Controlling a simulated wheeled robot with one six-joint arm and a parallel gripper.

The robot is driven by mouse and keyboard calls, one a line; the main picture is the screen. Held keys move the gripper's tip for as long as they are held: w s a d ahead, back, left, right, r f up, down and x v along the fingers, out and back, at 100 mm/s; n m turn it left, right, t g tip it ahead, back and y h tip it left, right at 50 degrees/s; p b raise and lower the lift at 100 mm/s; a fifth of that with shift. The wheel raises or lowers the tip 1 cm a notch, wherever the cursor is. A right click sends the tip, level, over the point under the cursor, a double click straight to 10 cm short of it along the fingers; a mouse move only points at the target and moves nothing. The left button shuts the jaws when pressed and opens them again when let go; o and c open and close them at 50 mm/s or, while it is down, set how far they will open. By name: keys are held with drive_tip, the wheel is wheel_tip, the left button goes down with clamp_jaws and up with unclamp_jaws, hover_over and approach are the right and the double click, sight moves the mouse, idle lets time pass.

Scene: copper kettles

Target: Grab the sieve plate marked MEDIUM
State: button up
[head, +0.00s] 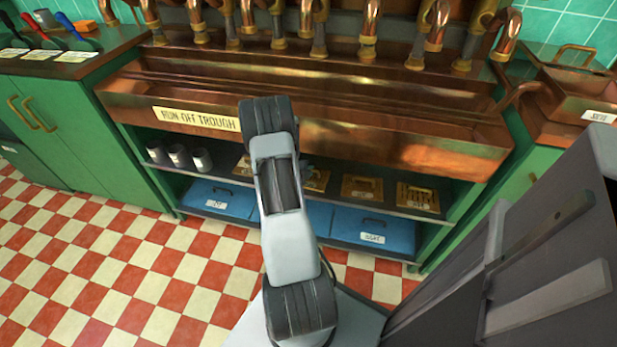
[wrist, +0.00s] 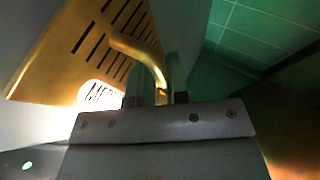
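In the wrist view a slotted brass sieve plate (wrist: 88,42) fills the upper left. A pale oval label on it reads MED, with the rest cut off by my gripper. Its curved brass handle (wrist: 140,52) comes down between the fingers of my gripper (wrist: 160,92). I cannot tell whether the fingers press on the handle or stand open around it. In the head view my arm reaches to the upper shelf and hides my gripper. Brass plates (head: 362,188) and (head: 417,198) lie to the right of it, their labels unreadable; another (head: 315,179) is partly hidden by the arm.
The copper trough (head: 400,146) marked RUN OFF TROUGH overhangs the shelf (head: 385,211). Grey cups (head: 178,156) stand at the shelf's left. Blue boxes (head: 373,229) fill the level below. Green cabinets (head: 60,120) stand left. The checkered floor (head: 130,265) is clear at left.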

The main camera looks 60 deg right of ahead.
clamp_jaws()
drive_tip(key=shift+r, duration=0.15)
